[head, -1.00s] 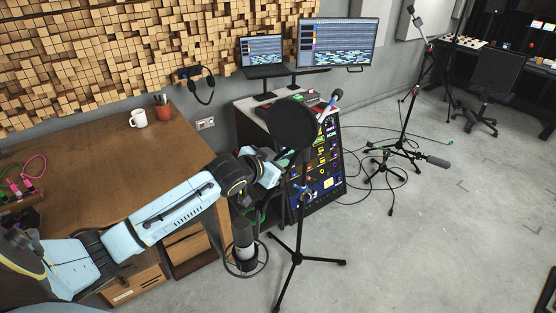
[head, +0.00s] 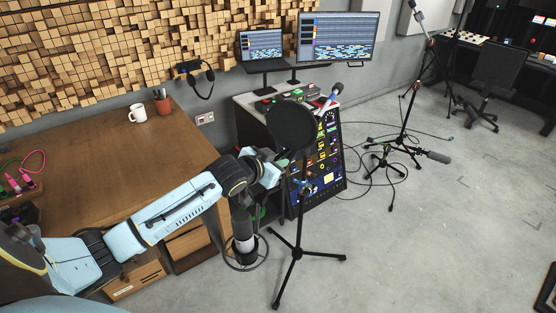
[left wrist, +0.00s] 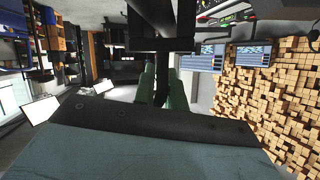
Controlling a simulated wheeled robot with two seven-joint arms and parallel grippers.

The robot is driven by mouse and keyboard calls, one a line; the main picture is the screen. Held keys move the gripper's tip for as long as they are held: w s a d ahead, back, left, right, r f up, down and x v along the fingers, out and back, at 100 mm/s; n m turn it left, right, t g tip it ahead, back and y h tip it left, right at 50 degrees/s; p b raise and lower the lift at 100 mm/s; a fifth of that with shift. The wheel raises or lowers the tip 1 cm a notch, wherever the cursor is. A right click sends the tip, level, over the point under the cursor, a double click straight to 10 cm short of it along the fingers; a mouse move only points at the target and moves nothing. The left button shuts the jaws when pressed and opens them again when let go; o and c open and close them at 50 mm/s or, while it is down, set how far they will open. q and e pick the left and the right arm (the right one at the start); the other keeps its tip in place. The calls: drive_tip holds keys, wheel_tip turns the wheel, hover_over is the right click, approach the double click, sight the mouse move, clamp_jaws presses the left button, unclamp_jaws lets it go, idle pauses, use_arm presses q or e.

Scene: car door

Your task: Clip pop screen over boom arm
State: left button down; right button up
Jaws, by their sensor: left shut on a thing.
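The pop screen (head: 291,125) is a round black disc in the middle of the head view, in front of the equipment rack. My left gripper (head: 278,163) is just below the disc, shut on the pop screen's clip, which is mostly hidden there. In the left wrist view, the greenish fingers (left wrist: 162,88) are close together around a dark part, with black bars above them. A black tripod stand (head: 298,250) rises beside the gripper, and its boom arm is hard to tell from the dark parts there. My right gripper is out of view.
The equipment rack (head: 325,160) stands right behind the stand. Another microphone stand (head: 405,140) and cables are farther right. The floor (head: 430,240) at front right is clear.

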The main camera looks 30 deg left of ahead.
use_arm(q)
drive_tip(key=shift+f, duration=0.25)
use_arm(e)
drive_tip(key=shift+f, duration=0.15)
use_arm(q)
drive_tip(key=c, duration=1.4)
unclamp_jaws()
drive_tip(key=shift+o, duration=0.2)
